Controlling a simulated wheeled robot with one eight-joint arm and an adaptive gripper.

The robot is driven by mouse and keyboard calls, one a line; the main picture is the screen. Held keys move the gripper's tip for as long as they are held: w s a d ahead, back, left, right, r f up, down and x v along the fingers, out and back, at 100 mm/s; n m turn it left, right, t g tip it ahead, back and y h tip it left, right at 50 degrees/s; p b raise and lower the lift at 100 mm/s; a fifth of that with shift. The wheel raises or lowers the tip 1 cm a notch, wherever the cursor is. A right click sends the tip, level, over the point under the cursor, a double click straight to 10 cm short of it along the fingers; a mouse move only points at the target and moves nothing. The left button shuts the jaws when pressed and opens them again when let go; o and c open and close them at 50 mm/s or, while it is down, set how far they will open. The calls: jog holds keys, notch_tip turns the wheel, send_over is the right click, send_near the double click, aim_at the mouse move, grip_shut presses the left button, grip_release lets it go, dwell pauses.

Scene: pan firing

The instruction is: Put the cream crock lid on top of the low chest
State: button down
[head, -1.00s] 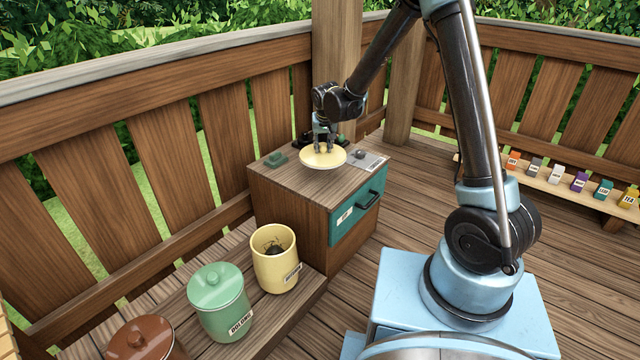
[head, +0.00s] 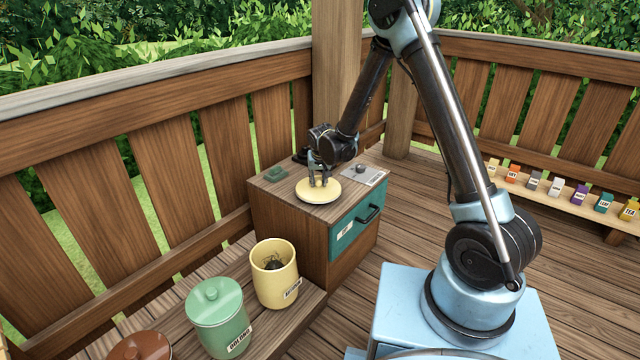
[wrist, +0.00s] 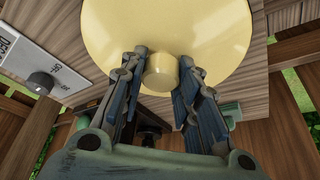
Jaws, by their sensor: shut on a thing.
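The cream crock lid (head: 318,192) is a flat pale-yellow disc with a round knob. It is level at the top of the low chest (head: 290,186); I cannot tell whether it touches the wood. My gripper (head: 319,184) points down at the lid and is shut on its knob. In the wrist view the lid (wrist: 168,30) fills the upper middle, and its knob (wrist: 160,72) sits between the fingers of my gripper (wrist: 160,85). The chest is brown wood with a teal drawer front (head: 355,222).
A labelled plate with a dark knob (head: 363,172) and a small green object (head: 274,174) are on the chest top. An open cream crock (head: 275,280), a lidded green crock (head: 219,322) and a brown one (head: 142,346) stand on a bench. Small coloured boxes (head: 556,186) line a shelf at right.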

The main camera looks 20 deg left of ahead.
jog(key=shift+f, duration=0.6)
jog(key=c, duration=1.2)
grip_release()
jog(key=shift+f, duration=0.1)
jog(key=v, duration=1.2)
